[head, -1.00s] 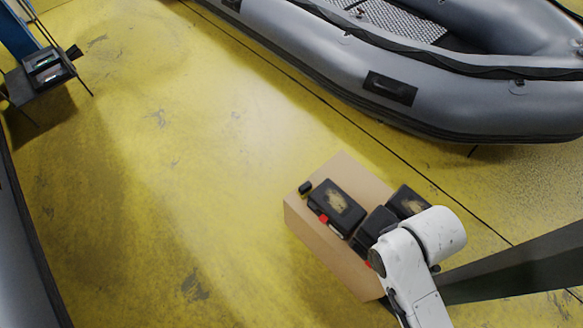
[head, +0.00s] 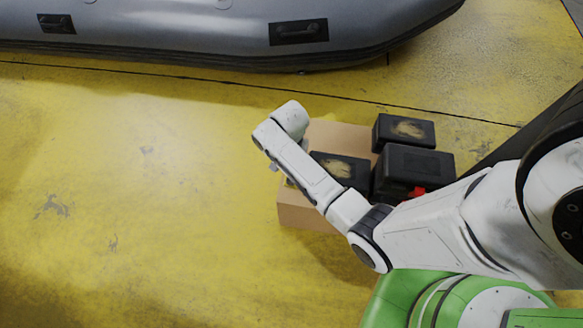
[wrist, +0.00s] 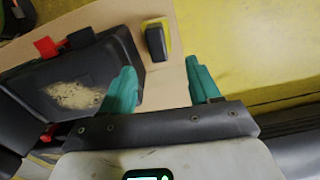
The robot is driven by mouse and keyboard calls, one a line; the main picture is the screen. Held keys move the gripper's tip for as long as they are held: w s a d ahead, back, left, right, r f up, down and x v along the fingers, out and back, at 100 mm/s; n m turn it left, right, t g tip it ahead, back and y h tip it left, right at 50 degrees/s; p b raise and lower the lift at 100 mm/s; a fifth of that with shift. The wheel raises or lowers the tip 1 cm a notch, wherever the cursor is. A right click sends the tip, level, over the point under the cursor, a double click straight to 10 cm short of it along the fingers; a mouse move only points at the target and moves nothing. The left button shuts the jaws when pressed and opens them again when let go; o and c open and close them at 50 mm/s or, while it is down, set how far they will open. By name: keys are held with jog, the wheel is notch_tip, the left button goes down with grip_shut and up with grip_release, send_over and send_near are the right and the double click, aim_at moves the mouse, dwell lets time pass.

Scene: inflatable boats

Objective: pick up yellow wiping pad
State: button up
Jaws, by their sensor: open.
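A small block with a black top and a yellow side, which looks like the wiping pad (wrist: 156,42), lies near the edge of a cardboard box top (wrist: 180,82) in the wrist view. My gripper (wrist: 162,68) has two teal fingers spread apart with nothing between them. The pad is just beyond the fingertips, roughly in line with the gap. In the head view my arm covers the pad, and my gripper is mostly hidden behind the arm's end, over the box's left side (head: 304,212).
Black cases (head: 414,170) with red latches crowd the box top, one (wrist: 72,80) close to my left finger. A grey inflatable boat (head: 190,38) lies behind. The yellow floor (head: 120,180) to the left is clear.

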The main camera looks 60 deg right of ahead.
notch_tip(320, 180, down, 5)
jog(key=shift+r+b, duration=0.15)
jog(key=shift+b, duration=0.55)
jog(key=shift+s+d+f+b, duration=0.15)
jog(key=shift+f+b, duration=0.45)
jog(key=shift+f, duration=0.75)
jog(key=shift+s+a+f+b, duration=0.1)
jog(key=shift+f+b, duration=0.45)
jog(key=shift+f, duration=0.75)
jog(key=c, duration=1)
